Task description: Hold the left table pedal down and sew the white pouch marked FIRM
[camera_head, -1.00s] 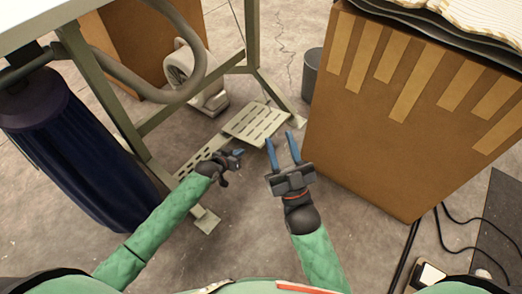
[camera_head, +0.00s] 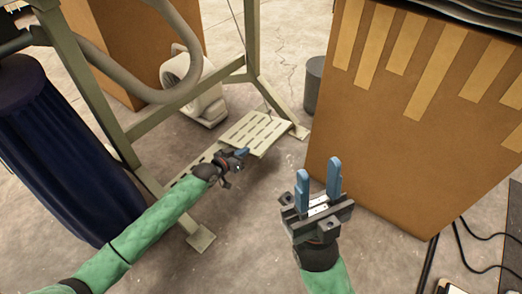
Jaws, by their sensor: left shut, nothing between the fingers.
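A pale slotted pedal plate (camera_head: 250,128) lies low under the table frame. A second pale perforated strip (camera_head: 180,182) runs beside it toward the front left, partly hidden by my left arm. My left gripper (camera_head: 243,153) is shut and empty, at the near edge of the slotted plate in the picture; I cannot tell whether it touches. My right gripper (camera_head: 318,174) is open and empty, with its blue fingers upright in front of the cardboard box. The white pouch marked FIRM is not in view.
A table leg (camera_head: 88,82) and a grey hose (camera_head: 150,96) stand left. A dark blue bag (camera_head: 62,150) hangs there. A large cardboard box (camera_head: 400,150) stands right, with a grey bin (camera_head: 314,84) behind. Black cables (camera_head: 462,245) lie at right. The floor between my arms is clear.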

